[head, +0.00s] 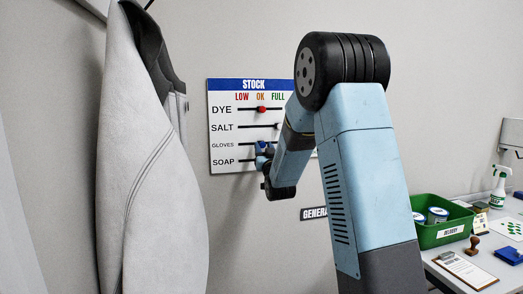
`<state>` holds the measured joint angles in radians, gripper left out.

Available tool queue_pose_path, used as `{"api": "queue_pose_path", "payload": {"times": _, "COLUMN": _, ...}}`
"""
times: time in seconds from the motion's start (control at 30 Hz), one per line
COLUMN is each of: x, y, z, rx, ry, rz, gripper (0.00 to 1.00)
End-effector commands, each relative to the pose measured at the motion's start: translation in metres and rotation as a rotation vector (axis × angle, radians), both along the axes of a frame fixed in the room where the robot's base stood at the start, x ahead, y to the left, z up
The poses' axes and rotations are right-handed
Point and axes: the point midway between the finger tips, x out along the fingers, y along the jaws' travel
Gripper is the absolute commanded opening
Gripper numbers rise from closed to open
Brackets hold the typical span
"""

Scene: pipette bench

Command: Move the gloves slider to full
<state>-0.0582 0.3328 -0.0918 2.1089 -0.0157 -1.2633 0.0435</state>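The white STOCK board (240,136) hangs on the wall, with columns LOW, OK and FULL and rows DYE, SALT, GLOVES and SOAP. A blue shape that looks like the gloves slider (262,146) shows at the gloves row, roughly under OK. My wrist covers the right part of the gloves and soap tracks.
The red dye knob (262,109) is under OK, and the dark salt knob (277,126) is near FULL. A grey coat (150,170) hangs left of the board. A green crate (440,230) and a spray bottle (499,187) stand on the bench at right.

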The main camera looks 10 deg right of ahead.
Motion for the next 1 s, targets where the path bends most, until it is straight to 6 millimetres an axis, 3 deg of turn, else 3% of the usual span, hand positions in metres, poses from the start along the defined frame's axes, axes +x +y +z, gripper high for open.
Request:
{"api": "queue_pose_path", "payload": {"times": 0.07, "x": -0.0001, "y": 0.0002, "z": 0.0, "rx": 0.0, "ry": 0.0, "rz": 0.0, "gripper": 0.33}}
{"api": "queue_pose_path", "payload": {"times": 0.4, "x": -0.0002, "y": 0.0004, "z": -0.0001, "rx": 0.0, "ry": 0.0, "rz": 0.0, "gripper": 0.01}}
{"api": "queue_pose_path", "payload": {"times": 1.0, "x": 0.0002, "y": 0.0051, "z": -0.0002, "rx": -0.001, "ry": 0.001, "rz": 0.017, "gripper": 0.0}}
